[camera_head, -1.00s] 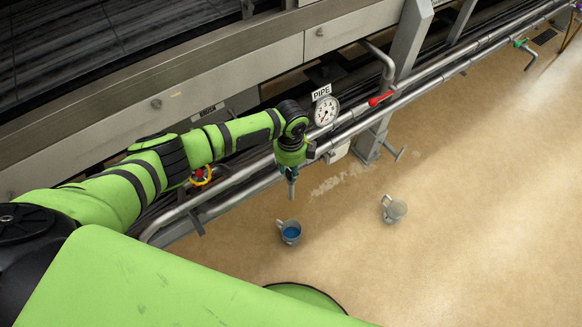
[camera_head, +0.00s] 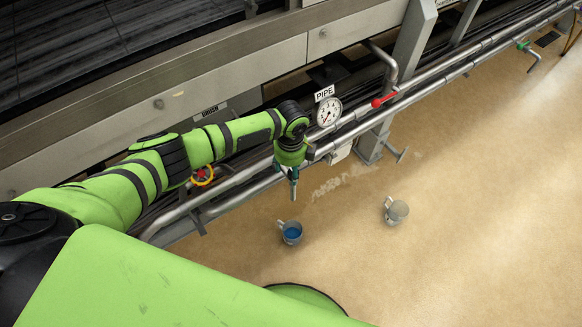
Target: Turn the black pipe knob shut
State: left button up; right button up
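A round white gauge (camera_head: 329,112) sits on the pipes under a sign reading PIPE (camera_head: 324,93). Below it, beside my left wrist, a small dark part (camera_head: 311,152) shows at the pipe; I cannot tell whether it is the black pipe knob. My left gripper (camera_head: 293,190) points down in front of the pipes, below and left of the gauge. Its fingers look narrow and close together, but are too small to tell open from shut. I see nothing held in it. My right gripper is not in view.
A red lever handle (camera_head: 383,100) is on the pipe right of the gauge, and a yellow-and-red valve wheel (camera_head: 203,175) is behind my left forearm. A cup with blue contents (camera_head: 292,232) and a grey cup (camera_head: 397,211) stand on the tan floor. The floor at right is mostly clear.

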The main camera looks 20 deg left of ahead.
aim_at(291, 171)
pick_arm(q)
jog(key=shift+d, duration=0.1)
jog(key=shift+d+r, duration=0.1)
jog(key=shift+r, duration=0.15)
notch_tip(291, 171, up, 12)
jog(key=shift+f, duration=0.2)
dwell(0.3)
